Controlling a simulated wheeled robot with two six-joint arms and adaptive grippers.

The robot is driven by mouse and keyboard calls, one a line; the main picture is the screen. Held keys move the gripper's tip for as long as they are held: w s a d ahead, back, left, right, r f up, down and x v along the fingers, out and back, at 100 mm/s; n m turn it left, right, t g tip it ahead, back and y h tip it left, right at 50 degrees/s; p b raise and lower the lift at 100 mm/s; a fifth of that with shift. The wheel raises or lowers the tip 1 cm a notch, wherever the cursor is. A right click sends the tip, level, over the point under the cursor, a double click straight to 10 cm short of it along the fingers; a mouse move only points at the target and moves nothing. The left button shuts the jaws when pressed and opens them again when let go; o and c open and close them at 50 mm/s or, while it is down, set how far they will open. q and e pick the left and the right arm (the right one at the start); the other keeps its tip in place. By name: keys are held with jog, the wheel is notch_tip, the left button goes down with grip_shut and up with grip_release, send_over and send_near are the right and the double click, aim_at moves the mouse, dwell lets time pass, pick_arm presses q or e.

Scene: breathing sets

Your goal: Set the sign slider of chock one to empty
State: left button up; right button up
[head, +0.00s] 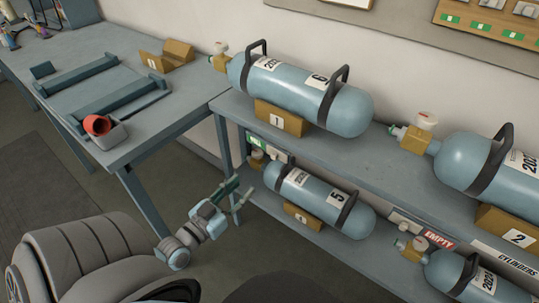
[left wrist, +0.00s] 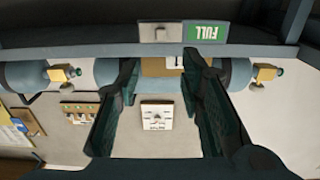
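Chock one (head: 280,119) is a tan block with a white "1" label under a blue cylinder (head: 300,95) on the upper shelf. Its sign is on the shelf's front edge below it, with the green FULL face (head: 256,141) showing and the pale grey slider (head: 277,153) to its right. In the left wrist view the FULL face (left wrist: 207,31) appears upside down, with the slider (left wrist: 160,32) on its left. My left gripper (head: 236,192) is open and empty, in front of and below the sign, apart from it. My right gripper is not in view.
A smaller cylinder (head: 315,197) lies on the lower shelf behind my left gripper. Chock two (head: 514,238) is at right, with a red EMPTY sign (head: 438,241) showing. A workbench (head: 150,125) with a cup and rails stands at left. Floor is open between bench and rack.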

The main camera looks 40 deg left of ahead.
aim_at(273, 158)
pick_arm(q)
jog(key=w+b, duration=0.1)
jog(key=w, duration=0.5)
jog(key=w+b, duration=0.2)
jog(key=w, duration=0.4)
jog(key=shift+w+a+f, duration=0.2)
jog(key=shift+w, duration=0.1)
jog(key=shift+w+r, duration=0.15)
jog(key=shift+w, duration=0.4)
jog(key=shift+c, duration=0.4)
grip_shut()
